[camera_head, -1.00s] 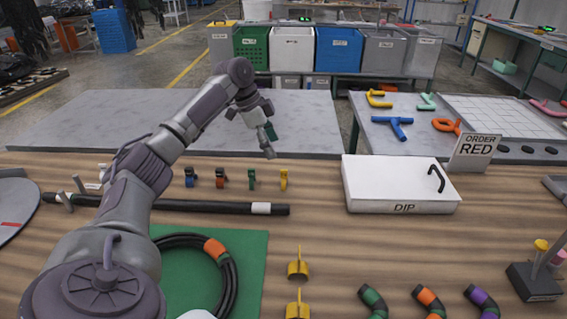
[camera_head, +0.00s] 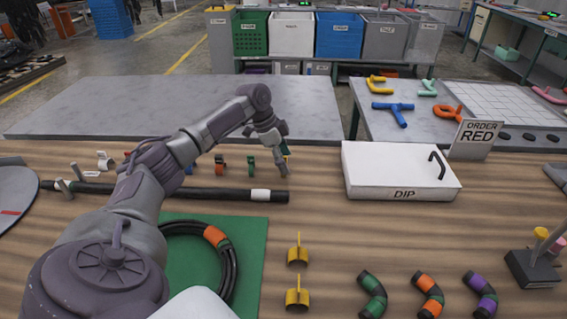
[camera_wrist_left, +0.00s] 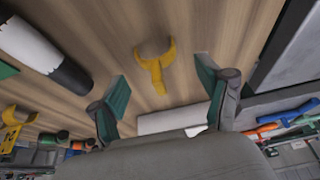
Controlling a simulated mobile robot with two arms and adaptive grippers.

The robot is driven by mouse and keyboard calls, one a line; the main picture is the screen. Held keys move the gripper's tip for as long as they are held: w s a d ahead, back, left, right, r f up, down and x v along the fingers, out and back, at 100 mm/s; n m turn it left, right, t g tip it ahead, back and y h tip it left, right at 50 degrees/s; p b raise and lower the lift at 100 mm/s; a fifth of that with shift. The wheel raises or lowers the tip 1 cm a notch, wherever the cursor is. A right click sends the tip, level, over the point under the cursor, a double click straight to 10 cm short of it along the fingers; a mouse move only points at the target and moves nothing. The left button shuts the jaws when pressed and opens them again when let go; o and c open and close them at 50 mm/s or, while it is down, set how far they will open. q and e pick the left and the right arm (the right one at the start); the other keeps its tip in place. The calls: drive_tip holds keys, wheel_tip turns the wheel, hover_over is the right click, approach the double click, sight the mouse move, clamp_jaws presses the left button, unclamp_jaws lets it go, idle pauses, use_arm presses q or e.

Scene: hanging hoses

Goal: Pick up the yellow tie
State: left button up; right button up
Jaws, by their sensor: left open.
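The yellow tie (camera_wrist_left: 155,67) lies on the wooden table in the left wrist view, a curved loop with a short stem. My left gripper (camera_wrist_left: 163,86) is open, with a green-padded finger on each side of the tie's line and nothing held. In the head view my left gripper (camera_head: 278,153) is over the right end of the row of ties and hides the yellow one. I cannot tell how high the fingers are above it. Orange (camera_head: 221,166) and green (camera_head: 251,164) ties stand to its left. My right gripper is not in view.
A black hose with a white band (camera_head: 260,196) lies just in front of the ties. The white DIP box (camera_head: 385,180) is to the right. Two yellow clips (camera_head: 297,252) and several banded hose pieces (camera_head: 372,294) lie nearer. Bare table lies between the ties and the DIP box.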

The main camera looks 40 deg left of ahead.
use_arm(q)
drive_tip(key=shift+x, duration=0.9)
drive_tip(key=shift+c, duration=0.3)
drive_tip(key=c, duration=0.8)
drive_tip(key=shift+r, duration=0.1)
drive_tip(key=shift+r, duration=0.45)
drive_tip(key=r, duration=0.1)
drive_tip(key=d+r, duration=0.1)
drive_tip(key=r, duration=0.1)
drive_tip(key=shift+w+r, duration=0.1)
drive_tip(key=shift+r, duration=0.2)
drive_tip(key=d+r, duration=0.2)
drive_tip(key=d, duration=0.1)
drive_tip(key=w+d+r, duration=0.1)
drive_tip(key=d+r, duration=0.1)
drive_tip(key=d, duration=0.2)
drive_tip(key=d+r, duration=0.2)
drive_tip(key=d, duration=0.1)
drive_tip(key=shift+w+d+r, duration=0.2)
drive_tip(key=shift+w+d, duration=0.1)
drive_tip(key=shift+w, duration=0.05)
